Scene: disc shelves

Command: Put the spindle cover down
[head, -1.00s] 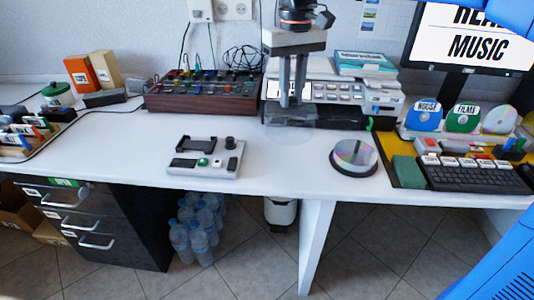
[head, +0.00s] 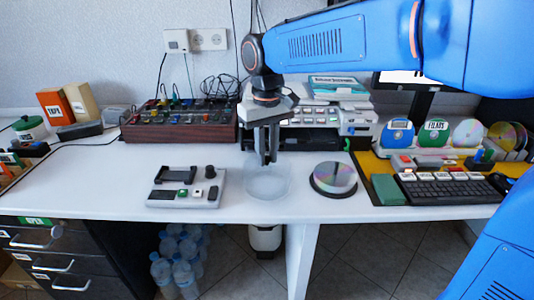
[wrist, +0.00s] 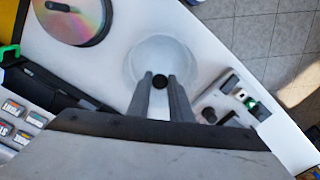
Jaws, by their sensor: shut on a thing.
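The spindle cover (head: 267,184) is a clear, faint round cover over the white table, between the grey control box and the disc spindle. My gripper (head: 269,160) is above it, pointing down, its fingers shut on the cover's dark knob. In the wrist view the cover (wrist: 158,54) shows as a pale round, with the knob between the fingertips (wrist: 160,82). The cover is at or just above the table top; I cannot tell if it touches. The spindle of discs (head: 333,180) stands uncovered just to its right.
The grey control box (head: 187,187) lies to the left. A black keyboard (head: 447,189) and green block (head: 387,189) sit on a yellow mat at right. A dark red mixer (head: 180,122) and a printer-like machine (head: 357,121) stand behind. The table's front edge is close in front.

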